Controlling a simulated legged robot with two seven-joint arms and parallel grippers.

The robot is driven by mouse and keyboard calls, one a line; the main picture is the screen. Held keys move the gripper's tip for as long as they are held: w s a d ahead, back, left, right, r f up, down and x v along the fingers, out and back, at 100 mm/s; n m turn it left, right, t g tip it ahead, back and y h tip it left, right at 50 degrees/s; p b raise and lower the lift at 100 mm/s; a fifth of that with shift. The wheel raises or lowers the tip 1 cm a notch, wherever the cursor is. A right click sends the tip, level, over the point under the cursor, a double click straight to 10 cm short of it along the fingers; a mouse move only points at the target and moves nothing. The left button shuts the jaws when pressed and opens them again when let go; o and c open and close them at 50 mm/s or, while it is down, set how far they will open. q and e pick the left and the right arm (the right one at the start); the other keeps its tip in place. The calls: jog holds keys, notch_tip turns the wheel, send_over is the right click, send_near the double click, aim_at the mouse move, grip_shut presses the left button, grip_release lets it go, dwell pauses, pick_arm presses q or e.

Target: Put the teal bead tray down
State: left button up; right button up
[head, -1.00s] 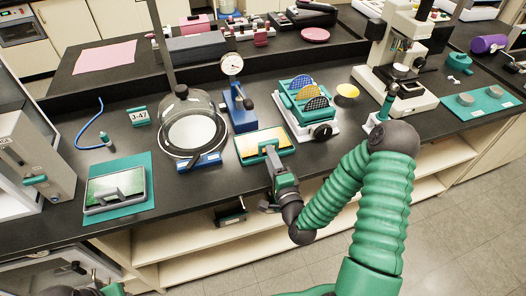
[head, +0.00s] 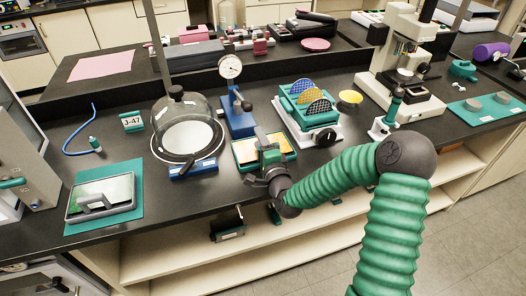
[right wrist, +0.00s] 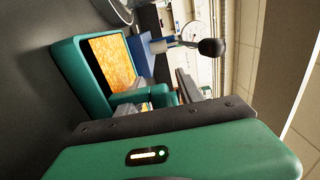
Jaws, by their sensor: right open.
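The teal bead tray (head: 243,154), a shallow teal rim around golden-yellow contents, appears to rest on the black bench near its front edge. My right gripper (head: 267,150) is open at the tray's near side and covers part of it. In the right wrist view the tray (right wrist: 72,80) shows tilted at left, with its teal handle (right wrist: 128,97) just past the gripper's palm. I cannot tell whether a finger touches the handle. My left gripper is not in view.
The blue dial-gauge stand (head: 238,122) is close behind the tray. The glass bell jar (head: 185,115) stands left, the rack of coloured discs (head: 309,112) right. A teal mat with a framed panel (head: 103,196) lies far left.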

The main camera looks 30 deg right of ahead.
jog(key=shift+s, duration=0.1)
jog(key=c, duration=0.9)
grip_shut()
jog(key=shift+f, duration=0.15)
